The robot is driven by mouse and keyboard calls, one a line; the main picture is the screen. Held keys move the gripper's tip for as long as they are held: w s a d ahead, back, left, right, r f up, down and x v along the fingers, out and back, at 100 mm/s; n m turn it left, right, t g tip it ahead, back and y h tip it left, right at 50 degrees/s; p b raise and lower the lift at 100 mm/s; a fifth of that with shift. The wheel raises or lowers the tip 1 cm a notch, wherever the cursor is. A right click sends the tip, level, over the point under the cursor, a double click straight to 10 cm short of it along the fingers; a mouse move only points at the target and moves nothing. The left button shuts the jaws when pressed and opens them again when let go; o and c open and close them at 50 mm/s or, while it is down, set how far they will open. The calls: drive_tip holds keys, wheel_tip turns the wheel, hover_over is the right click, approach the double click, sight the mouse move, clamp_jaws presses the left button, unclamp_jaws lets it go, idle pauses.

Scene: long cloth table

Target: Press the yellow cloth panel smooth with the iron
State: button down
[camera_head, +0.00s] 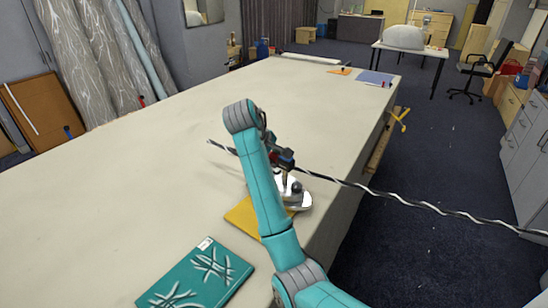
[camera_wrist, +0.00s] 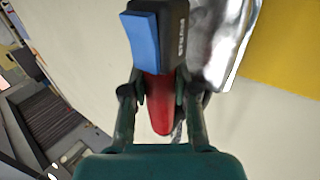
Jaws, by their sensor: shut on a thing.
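The yellow cloth panel (camera_head: 243,216) lies flat near the right edge of the long table, partly hidden behind my arm. It also shows at the upper right in the wrist view (camera_wrist: 289,52). The iron (camera_head: 296,200) has a shiny metal body and sits at the panel's right side. In the wrist view its metal part (camera_wrist: 222,45) is beside the yellow cloth, with a dark, blue and red handle part. My gripper (camera_head: 284,165) is shut on the iron's handle; in the wrist view the fingers (camera_wrist: 160,100) close around the red part. Contact under the iron is hidden.
A teal panel with white leaf shapes (camera_head: 198,279) lies at the table's front. A black-and-white twisted cord (camera_head: 405,199) crosses the table and hangs out to the right. The long table (camera_head: 130,158) is mostly bare on the left. Blue and orange pieces lie far off.

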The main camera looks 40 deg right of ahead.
drive_tip(key=shift+f, duration=0.75)
idle(2.0)
drive_tip(key=shift+r, duration=0.1)
